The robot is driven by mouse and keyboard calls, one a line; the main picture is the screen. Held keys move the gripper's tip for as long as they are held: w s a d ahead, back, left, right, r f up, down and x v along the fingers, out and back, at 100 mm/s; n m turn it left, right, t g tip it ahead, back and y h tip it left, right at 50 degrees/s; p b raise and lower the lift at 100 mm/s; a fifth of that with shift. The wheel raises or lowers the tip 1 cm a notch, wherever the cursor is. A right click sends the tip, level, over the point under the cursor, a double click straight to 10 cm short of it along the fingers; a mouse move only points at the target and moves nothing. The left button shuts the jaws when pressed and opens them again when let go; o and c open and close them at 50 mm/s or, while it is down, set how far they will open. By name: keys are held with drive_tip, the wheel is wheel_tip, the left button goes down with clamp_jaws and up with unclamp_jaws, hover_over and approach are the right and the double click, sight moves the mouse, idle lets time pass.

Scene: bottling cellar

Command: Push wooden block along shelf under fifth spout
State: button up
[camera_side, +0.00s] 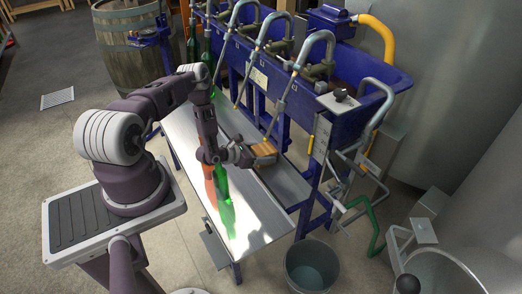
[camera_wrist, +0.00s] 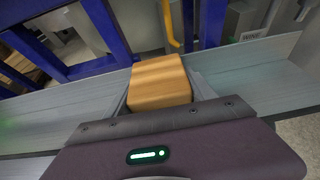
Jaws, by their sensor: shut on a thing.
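The wooden block (camera_side: 263,148) is light brown and sits on the metal shelf (camera_side: 284,182) of the blue filling machine. My gripper (camera_side: 250,156) reaches it from the front and is shut on it. In the wrist view the block (camera_wrist: 158,80) lies between the two fingers (camera_wrist: 160,98), over the grey shelf (camera_wrist: 245,82). The rightmost curved metal spout (camera_side: 316,50) slants down, its lower end close to the block. I cannot tell whether they touch. More spouts stand to its left, some partly hidden.
Blue uprights (camera_wrist: 105,28) rise behind the shelf. A grey bucket (camera_side: 312,266) stands at the shelf's near end. A wooden barrel (camera_side: 130,55) stands at the back left.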

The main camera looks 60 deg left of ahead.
drive_tip(key=shift+d, duration=3.75)
drive_tip(key=o, duration=1.7)
drive_tip(key=shift+c, duration=0.2)
